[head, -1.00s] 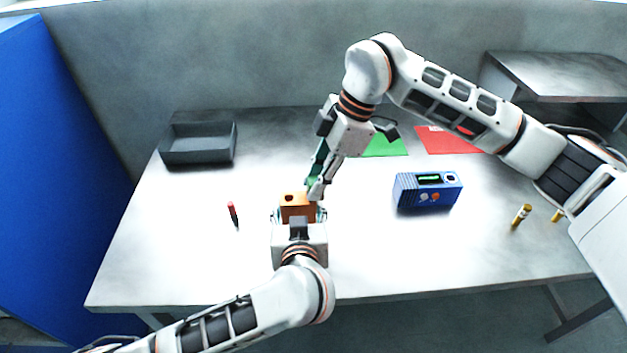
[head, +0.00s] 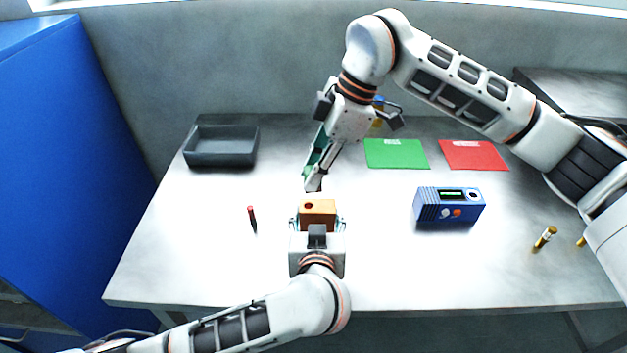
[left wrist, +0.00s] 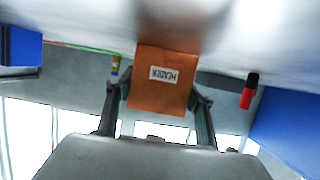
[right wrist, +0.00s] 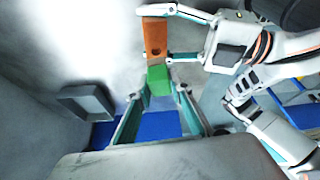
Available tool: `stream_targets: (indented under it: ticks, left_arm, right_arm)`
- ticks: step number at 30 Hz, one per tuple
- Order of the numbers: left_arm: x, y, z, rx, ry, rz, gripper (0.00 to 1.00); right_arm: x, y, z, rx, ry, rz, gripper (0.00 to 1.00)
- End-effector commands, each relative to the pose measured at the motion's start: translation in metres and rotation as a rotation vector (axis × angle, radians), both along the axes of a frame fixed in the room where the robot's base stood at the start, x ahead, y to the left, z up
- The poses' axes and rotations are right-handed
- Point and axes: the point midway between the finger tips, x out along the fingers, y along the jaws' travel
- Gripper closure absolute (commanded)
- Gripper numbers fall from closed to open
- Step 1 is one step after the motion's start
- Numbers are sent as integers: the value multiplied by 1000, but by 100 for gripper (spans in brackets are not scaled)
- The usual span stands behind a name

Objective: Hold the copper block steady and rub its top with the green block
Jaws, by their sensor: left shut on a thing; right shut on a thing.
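My right gripper (head: 313,181) is just behind and above the copper block, pointing down. In the right wrist view its fingers (right wrist: 160,93) are shut on the green block (right wrist: 158,80). In the head view the fingers largely hide the green block. A small gap seems to separate it from the copper top.
A dark grey tray (head: 221,158) is at the back left. A green mat (head: 397,154), a red mat (head: 474,155) and a blue device (head: 448,205) are to the right. A yellow-brown vial (head: 545,237) is farther right.

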Motion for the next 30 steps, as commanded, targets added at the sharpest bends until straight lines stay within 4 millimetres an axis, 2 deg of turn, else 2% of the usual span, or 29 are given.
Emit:
stream_targets:
  ticks: [6, 10, 25, 26, 27, 30]
  left_arm:
    - [0, 0, 0, 0, -1, 1, 73]
    - [0, 0, 0, 0, -1, 1, 73]
    - [0, 0, 0, 0, 0, 1, 73]
    - [0, 0, 0, 0, 0, 1, 40]
    - [0, 0, 0, 0, 0, 1, 30]
    - [0, 0, 0, 0, 0, 1, 28]
  right_arm:
    - [0, 0, 21, 0, -1, 0, 97]
    - [0, 0, 28, 0, 0, 0, 97]
    - [0, 0, 29, 1, 0, 0, 97]
    - [0, 0, 29, 0, 0, 0, 97]
    - [0, 0, 29, 0, 0, 0, 97]
    - [0, 0, 29, 0, 0, 0, 97]
